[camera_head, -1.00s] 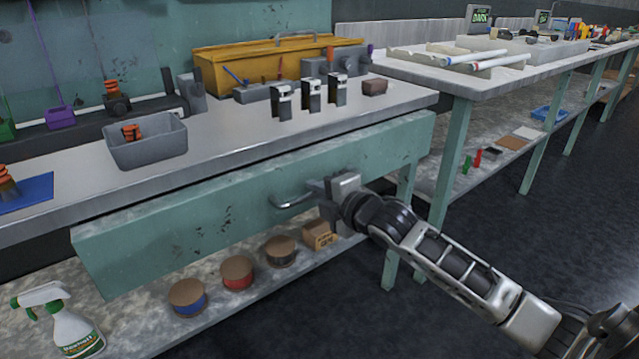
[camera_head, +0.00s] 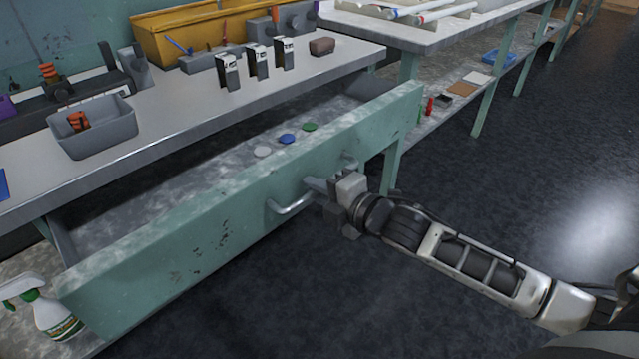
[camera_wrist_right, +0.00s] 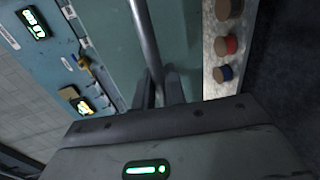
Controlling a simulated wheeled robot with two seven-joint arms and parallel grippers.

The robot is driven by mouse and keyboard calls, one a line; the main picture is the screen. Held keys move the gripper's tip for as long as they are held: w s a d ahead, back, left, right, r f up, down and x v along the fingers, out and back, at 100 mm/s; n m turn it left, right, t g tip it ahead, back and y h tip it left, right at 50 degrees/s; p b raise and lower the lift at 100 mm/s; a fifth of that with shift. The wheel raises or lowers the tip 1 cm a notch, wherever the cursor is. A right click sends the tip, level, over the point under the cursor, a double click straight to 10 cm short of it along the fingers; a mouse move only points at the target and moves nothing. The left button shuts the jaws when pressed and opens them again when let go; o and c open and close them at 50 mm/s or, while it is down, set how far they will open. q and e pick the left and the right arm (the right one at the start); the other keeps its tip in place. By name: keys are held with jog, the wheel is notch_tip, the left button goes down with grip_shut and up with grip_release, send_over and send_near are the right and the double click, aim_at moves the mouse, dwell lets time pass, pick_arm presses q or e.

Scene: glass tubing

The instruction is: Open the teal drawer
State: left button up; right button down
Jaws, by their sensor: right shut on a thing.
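The teal drawer (camera_head: 200,235) under the workbench is pulled well out, and its inside shows from above. A grey bar handle (camera_head: 292,205) is fixed to its front. My right gripper (camera_head: 318,188) is shut on the handle near its right part. In the right wrist view the handle (camera_wrist_right: 146,45) runs down between the two fingers (camera_wrist_right: 160,88). My left gripper is not in view.
Inside the drawer lie a white disc (camera_head: 263,152), a blue disc (camera_head: 287,139) and a green disc (camera_head: 310,127). A grey bin (camera_head: 95,135) stands on the workbench. A spray bottle (camera_head: 45,310) is at lower left. The dark floor (camera_head: 330,300) before the drawer is clear.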

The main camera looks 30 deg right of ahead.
jog(key=c, duration=1.5)
grip_release()
jog(key=shift+c, duration=0.2)
jog(key=shift+s, duration=0.1)
pick_arm(q)
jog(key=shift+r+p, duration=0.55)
jog(key=shift+p, duration=0.6)
pick_arm(e)
jog(key=v, duration=1.5)
jog(key=shift+s+d, duration=0.2)
jog(key=shift+s, duration=0.2)
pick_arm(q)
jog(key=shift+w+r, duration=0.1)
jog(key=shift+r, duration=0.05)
